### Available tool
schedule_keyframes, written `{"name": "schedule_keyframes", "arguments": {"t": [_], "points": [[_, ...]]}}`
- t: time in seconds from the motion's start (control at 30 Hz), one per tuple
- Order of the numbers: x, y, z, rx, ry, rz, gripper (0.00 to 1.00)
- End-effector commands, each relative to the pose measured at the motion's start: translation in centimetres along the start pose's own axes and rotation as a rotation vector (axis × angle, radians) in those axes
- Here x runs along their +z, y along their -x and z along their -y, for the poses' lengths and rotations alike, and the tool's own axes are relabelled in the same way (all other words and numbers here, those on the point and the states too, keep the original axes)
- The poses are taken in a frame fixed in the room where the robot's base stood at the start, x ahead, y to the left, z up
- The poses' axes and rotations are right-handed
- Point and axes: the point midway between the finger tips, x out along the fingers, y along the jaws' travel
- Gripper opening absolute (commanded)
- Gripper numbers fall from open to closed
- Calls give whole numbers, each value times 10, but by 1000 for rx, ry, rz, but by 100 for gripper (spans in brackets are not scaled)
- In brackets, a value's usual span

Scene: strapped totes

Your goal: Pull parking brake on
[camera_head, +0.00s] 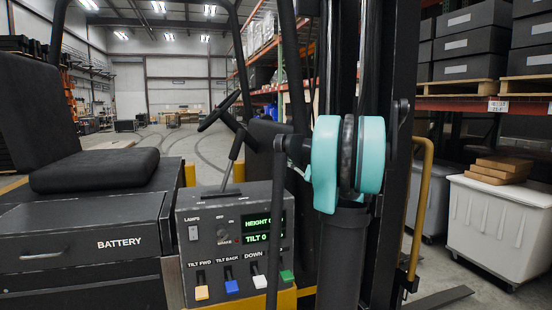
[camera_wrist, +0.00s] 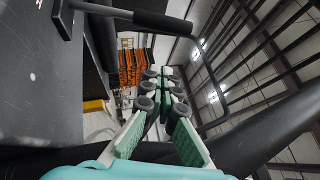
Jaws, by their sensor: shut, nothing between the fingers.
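A black hand lever (camera_head: 235,158), which looks like the parking brake, rises from the top of the forklift's grey console (camera_head: 238,240) and leans to the right. No label on it is readable. In the wrist view, a black cylindrical grip on a thin stem (camera_wrist: 165,22), probably the same lever, crosses the top, above and apart from my fingers. My gripper (camera_wrist: 165,75) shows in the wrist view with its two teal-padded fingers meeting at the tips, shut and empty. In the head view, my teal wrist joint stands right of the console; the fingers are hidden.
The console has white, blue and green levers (camera_head: 287,276) along its front and a small green-lit display (camera_head: 262,231). A steering wheel (camera_head: 218,112) is behind the lever. The seat (camera_head: 95,170) is left. The mast and a yellow rail (camera_head: 421,210) are right.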

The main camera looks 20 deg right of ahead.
Motion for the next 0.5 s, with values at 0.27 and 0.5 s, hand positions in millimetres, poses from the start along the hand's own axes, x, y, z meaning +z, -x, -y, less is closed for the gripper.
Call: {"name": "schedule_keyframes", "arguments": {"t": [0.27,0.5], "points": [[2,-57,-1,1,-1,4,0],[16,-91,0,1,-1,2,0]]}}
